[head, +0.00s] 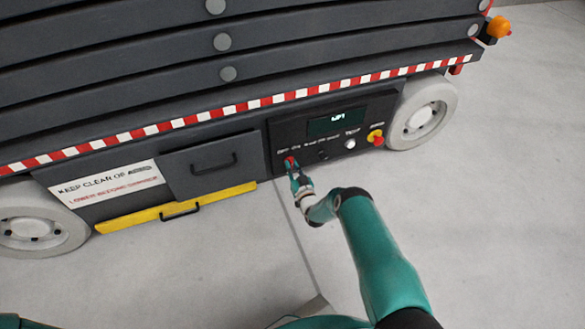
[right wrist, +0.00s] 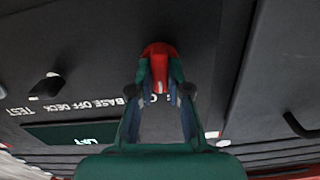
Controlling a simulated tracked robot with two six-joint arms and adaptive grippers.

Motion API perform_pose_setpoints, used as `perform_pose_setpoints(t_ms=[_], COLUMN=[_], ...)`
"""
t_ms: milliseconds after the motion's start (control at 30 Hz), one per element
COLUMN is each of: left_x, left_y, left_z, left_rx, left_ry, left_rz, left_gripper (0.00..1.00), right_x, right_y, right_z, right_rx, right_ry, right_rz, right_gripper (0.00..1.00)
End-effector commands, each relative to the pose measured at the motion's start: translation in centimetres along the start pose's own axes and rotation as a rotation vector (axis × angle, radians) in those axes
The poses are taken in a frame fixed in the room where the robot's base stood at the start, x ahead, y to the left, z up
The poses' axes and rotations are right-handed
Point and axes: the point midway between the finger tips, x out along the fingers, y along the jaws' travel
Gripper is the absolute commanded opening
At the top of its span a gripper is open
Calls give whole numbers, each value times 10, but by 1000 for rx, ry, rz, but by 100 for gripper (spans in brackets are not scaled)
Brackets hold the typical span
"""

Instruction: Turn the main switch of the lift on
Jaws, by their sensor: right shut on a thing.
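The lift's main switch, a red knob (head: 290,161), is at the left end of the dark control panel (head: 375,108) on the lift's side. In the right wrist view the red knob (right wrist: 157,49) shows at top centre. My right gripper (head: 293,175) reaches it from below in the head view. In the right wrist view its fingertips (right wrist: 160,72) are closed on the knob's two sides. The fingers hide part of the knob and its label, so its turn angle is hard to read. The display (head: 336,122) is lit with pale text. My left gripper is not in view.
Right of the switch are a dark selector (head: 323,154), a pale button (head: 350,143) and a red stop button on yellow (head: 375,137). A grey drawer with a handle (head: 213,165) is left of the panel. Wheels (head: 420,112) stand at both ends. The floor in front is clear.

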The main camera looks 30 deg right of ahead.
Motion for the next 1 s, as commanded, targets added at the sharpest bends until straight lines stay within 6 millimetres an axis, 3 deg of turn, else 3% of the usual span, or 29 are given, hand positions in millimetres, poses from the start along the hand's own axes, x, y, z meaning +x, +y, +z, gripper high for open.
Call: perform_pose_setpoints(t_ms=[1000], left_x=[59], left_y=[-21], left_z=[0], left_rx=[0], left_ry=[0], left_rz=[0], left_gripper=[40], right_x=[-1], right_y=[6], right_z=[5], right_rx=[843], right_ry=[-1], right_rz=[6], right_gripper=[0])
